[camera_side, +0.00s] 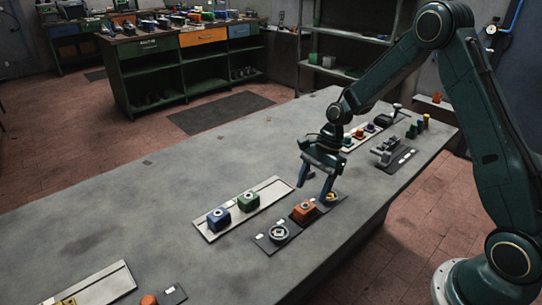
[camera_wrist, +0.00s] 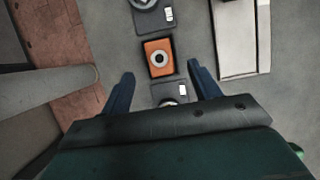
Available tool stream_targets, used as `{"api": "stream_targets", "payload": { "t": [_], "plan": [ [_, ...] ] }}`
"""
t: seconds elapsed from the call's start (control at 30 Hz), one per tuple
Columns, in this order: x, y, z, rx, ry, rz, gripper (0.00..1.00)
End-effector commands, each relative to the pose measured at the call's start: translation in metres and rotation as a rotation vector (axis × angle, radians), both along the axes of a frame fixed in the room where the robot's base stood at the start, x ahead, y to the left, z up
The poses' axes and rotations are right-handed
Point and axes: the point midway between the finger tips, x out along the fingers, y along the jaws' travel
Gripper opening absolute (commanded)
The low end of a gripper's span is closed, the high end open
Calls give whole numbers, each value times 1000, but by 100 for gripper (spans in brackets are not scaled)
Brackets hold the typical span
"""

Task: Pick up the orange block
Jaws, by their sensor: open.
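The orange block (camera_side: 303,211) sits on a dark base plate (camera_side: 264,242) near the front edge of the bench. It has a round ringed hole in its top, seen from above in the wrist view (camera_wrist: 159,57). My gripper (camera_side: 315,192) is above the same row, a little behind and to the right of the block in the side view. Its two fingers are apart and empty. In the wrist view the fingertips (camera_wrist: 160,75) lie on either side of the row, just below the block. They are not touching the block.
A round grey fitting (camera_side: 279,233) sits on one side of the orange block and a yellow part (camera_side: 331,197) on the other. A pale tray (camera_side: 273,187) with a blue block (camera_side: 218,219) and a green block (camera_side: 248,201) lies alongside. The bench's left part is mostly clear.

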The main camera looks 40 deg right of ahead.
Motion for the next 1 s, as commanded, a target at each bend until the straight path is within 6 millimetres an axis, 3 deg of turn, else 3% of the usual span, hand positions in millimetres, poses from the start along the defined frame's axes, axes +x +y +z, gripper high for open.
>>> {"api": "stream_targets", "payload": {
  "t": [0.33,0.7,1.0],
  "plan": [
    [0,3,-8,1,2,1,62],
    [-1,18,-44,0,3,1,62],
    [-1,20,-49,-1,1,0,62]
  ]
}}
